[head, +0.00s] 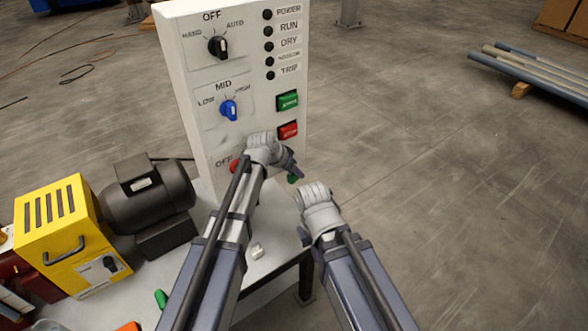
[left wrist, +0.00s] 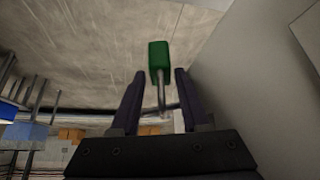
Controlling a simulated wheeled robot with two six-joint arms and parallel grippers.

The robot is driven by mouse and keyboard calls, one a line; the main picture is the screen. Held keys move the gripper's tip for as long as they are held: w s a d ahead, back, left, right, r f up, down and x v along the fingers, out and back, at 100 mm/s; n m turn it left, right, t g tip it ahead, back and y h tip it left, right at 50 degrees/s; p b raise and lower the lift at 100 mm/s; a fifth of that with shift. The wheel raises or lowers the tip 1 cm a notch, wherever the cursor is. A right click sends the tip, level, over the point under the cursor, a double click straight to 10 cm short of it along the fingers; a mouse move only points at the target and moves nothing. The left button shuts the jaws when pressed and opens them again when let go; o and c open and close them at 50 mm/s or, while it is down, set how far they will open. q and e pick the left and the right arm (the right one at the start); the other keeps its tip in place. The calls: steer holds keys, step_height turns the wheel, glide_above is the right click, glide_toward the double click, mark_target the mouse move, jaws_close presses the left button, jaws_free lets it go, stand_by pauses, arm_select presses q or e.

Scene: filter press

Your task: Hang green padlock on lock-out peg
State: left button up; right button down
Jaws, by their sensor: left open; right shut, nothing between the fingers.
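The green padlock (head: 292,178) shows just below my left gripper's fingers at the right edge of the white control panel (head: 240,95). In the left wrist view the green padlock body (left wrist: 158,55) sits beyond the fingertips, with its grey shackle running back between the fingers. My left gripper (head: 291,163) is open, and both dark fingers (left wrist: 154,100) stand apart from the shackle. The lock-out peg cannot be made out clearly, so I cannot tell whether the shackle is around it. My right gripper (head: 314,192) is shut and empty, lower and to the right of the padlock.
A yellow slotted box (head: 60,235) and a dark motor (head: 148,195) stand left of my arms. A red knob (head: 235,165) is beside my left wrist. A small white piece (head: 257,250) lies on the bench. Floor at right is clear up to the pipes (head: 530,75).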

arm_select(q)
steer(key=p+v, duration=0.5)
steer(key=v, duration=0.2)
steer(key=shift+a+r+p, duration=0.3)
steer(key=shift+r+p, duration=0.05)
steer(key=shift+p, duration=0.05)
steer(key=s+a+f+n+g+y, duration=0.1)
steer(key=s+f+n+g+y, duration=0.1)
steer(key=s, duration=1)
steer(key=s+a+f+n+g+y, duration=0.1)
steer(key=s+f+n+g+y, duration=0.1)
steer(key=s, duration=1)
steer(key=shift+s+a+g+y, duration=0.2)
steer(key=shift+a+g+y, duration=0.15)
steer(key=shift+g+y, duration=0.45)
